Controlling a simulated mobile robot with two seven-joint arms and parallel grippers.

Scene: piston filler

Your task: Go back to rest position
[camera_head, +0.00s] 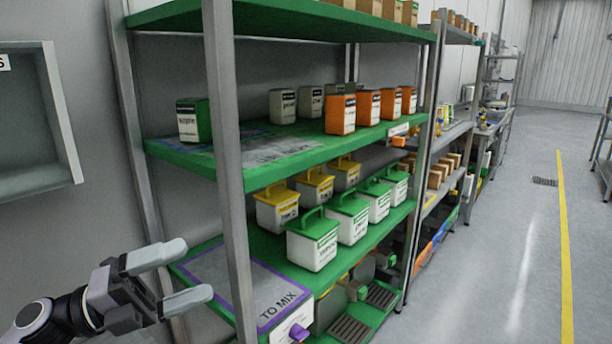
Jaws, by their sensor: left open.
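My left gripper (178,277) shows at the lower left, its two grey fingers apart with nothing between them. It is in front of the left end of a green shelving rack, near the "TO MIX" board (224,288) on the lower shelf. My right gripper is not in view.
The rack's grey front post (228,170) stands right of my gripper. The middle shelf (270,178) holds green, grey and orange canisters (340,114). Lidded boxes (312,240) with handles stand below. A wall box (38,180) is at left. The aisle floor (500,260) at right is clear.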

